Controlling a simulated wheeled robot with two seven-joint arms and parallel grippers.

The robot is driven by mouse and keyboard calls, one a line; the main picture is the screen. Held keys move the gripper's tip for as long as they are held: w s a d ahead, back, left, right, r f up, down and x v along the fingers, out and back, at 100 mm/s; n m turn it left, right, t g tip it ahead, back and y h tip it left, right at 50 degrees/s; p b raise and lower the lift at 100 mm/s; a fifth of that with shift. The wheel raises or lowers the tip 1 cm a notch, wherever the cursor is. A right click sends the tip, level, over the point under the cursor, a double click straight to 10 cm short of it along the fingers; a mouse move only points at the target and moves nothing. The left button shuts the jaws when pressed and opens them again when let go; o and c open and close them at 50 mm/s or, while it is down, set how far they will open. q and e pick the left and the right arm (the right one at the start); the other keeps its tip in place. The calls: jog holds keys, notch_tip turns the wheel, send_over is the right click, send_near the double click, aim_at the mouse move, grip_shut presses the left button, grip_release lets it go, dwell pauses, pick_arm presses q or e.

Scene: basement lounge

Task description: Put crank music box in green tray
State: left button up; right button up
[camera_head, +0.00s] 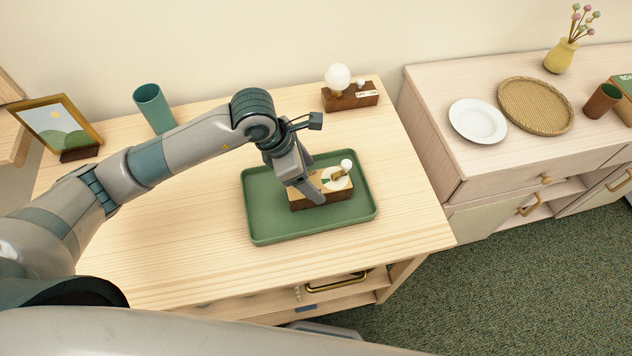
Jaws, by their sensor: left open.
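The crank music box (341,193), a small wooden box with a white disc and a white-knobbed crank on top, sits inside the green tray (268,218), right of the tray's middle. My left gripper (313,190) is open and comes down over the left part of the box. Its fingers hide some of the box's top and front, and I cannot tell whether they touch it. My right gripper is not in view.
A wooden block with a round white bulb (350,98) stands behind the tray. A teal cup (154,108) and a picture frame (58,126) stand at the back left. A white plate (478,121) and woven tray (536,105) lie on the right cabinet. The table's front left is clear.

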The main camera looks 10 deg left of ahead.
pick_arm(q)
jog(key=b+v, duration=0.1)
jog(key=v, duration=0.5)
jog(key=shift+a+r, duration=0.15)
jog(key=shift+r, duration=0.1)
jog(key=shift+s+a+r, duration=0.15)
jog(key=shift+r, duration=0.25)
